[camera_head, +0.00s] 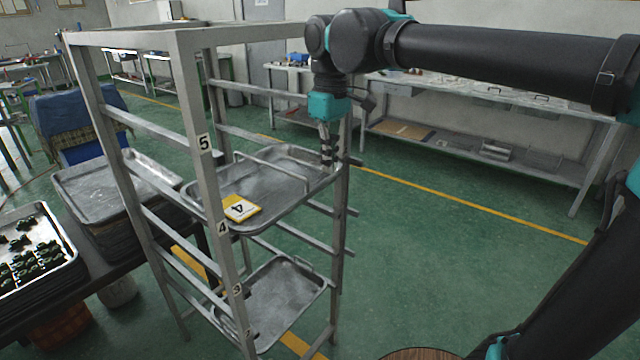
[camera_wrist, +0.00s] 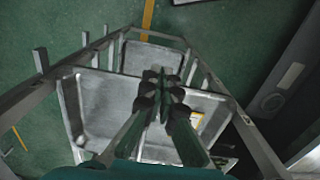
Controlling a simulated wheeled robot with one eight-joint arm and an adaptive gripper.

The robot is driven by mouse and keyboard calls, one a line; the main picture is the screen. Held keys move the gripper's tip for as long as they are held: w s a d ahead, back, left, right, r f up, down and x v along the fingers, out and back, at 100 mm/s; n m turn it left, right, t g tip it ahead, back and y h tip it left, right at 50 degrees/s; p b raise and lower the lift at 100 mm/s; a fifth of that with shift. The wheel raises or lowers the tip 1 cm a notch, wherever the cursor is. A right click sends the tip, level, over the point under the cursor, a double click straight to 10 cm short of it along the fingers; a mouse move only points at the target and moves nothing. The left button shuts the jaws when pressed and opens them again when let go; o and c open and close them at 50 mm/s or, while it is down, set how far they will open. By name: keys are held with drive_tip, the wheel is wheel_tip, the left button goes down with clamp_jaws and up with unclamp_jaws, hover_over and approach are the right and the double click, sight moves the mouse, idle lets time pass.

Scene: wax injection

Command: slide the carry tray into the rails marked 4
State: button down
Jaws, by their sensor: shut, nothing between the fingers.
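The grey metal carry tray (camera_head: 275,185) lies in the rack at the level of the post label 4 (camera_head: 222,227). A yellow-edged card marked 4 (camera_head: 240,208) lies on its near left end. The tray also shows in the wrist view (camera_wrist: 105,105), beneath my fingers. My gripper (camera_head: 327,162) is shut and empty, pointing down at the tray's right end, beside the rack's right post. In the wrist view its fingertips (camera_wrist: 160,76) are together over the tray's edge. Whether they touch the tray, I cannot tell. The fingers hide part of the tray.
The rack's posts (camera_head: 190,120) and side rails stand close around the tray. Another tray (camera_head: 280,300) sits lower in the rack. A table at the left holds stacked trays (camera_head: 95,190) and a tray of dark parts (camera_head: 60,245). The green floor at the right is clear.

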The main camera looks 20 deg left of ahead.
sight(291, 175)
drive_tip(key=shift+w+a+f, duration=0.25)
drive_tip(key=shift+a+f, duration=0.35)
drive_tip(key=shift+f, duration=1.05)
drive_tip(key=shift+w+a+f, duration=0.3)
drive_tip(key=shift+a+f, duration=0.3)
drive_tip(key=shift+f, duration=1)
drive_tip(key=shift+w+a+f, duration=0.25)
drive_tip(key=shift+a+f, duration=0.35)
drive_tip(key=shift+f, duration=1.05)
drive_tip(key=w+a, duration=0.1)
drive_tip(key=a, duration=0.1)
drive_tip(key=w+a, duration=0.1)
drive_tip(key=a, duration=0.1)
drive_tip(key=w+a, duration=0.1)
drive_tip(key=a, duration=0.2)
drive_tip(key=shift+s, duration=0.1)
